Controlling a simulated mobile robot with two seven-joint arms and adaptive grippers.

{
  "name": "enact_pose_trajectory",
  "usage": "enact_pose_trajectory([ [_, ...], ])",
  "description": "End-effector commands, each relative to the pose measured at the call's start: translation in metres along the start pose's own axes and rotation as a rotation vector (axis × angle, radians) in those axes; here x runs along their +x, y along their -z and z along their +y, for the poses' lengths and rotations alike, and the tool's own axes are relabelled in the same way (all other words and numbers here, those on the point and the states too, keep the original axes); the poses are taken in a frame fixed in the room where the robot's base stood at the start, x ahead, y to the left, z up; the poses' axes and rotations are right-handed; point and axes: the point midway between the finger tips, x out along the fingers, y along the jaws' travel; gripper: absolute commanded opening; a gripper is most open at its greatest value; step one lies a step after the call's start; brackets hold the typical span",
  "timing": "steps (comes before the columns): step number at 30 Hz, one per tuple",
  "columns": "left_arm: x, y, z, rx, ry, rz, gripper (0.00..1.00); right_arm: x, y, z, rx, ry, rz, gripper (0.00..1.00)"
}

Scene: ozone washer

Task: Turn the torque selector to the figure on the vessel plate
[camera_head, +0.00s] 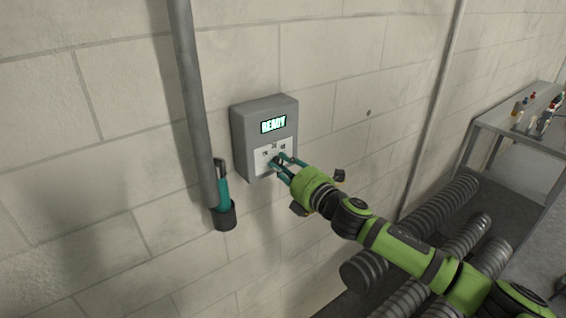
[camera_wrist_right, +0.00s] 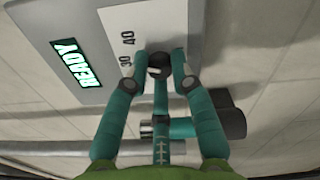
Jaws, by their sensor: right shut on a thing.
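A grey wall box (camera_head: 238,140) has a lit display (camera_head: 273,122) reading READY; this display (camera_wrist_right: 76,62) also shows in the right wrist view. Below the display is a white dial plate (camera_head: 263,168) with small figures. In the right wrist view the figures 30 and 40 show on the plate (camera_wrist_right: 160,15). My right gripper (camera_head: 281,161) reaches the plate from the right. Its fingers (camera_wrist_right: 160,67) are shut on the dark selector knob (camera_wrist_right: 158,58). The knob's pointer is hidden, so its setting cannot be told. No vessel plate is readable. My left gripper is out of view.
Ribbed dark cylinders (camera_head: 435,228) lie at lower right. A grey table (camera_head: 512,122) with small items stands at far right.

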Motion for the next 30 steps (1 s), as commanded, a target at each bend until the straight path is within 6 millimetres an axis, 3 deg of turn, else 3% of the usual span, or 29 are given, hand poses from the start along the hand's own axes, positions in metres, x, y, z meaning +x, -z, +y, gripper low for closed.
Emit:
enact_pose_trajectory([
  [15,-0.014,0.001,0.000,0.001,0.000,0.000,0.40,0.001,-0.006,0.003,0.369,-0.006,-0.009,0.00],
  [30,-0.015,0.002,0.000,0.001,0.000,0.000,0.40,0.000,-0.006,0.002,0.456,-0.007,-0.010,0.00],
])
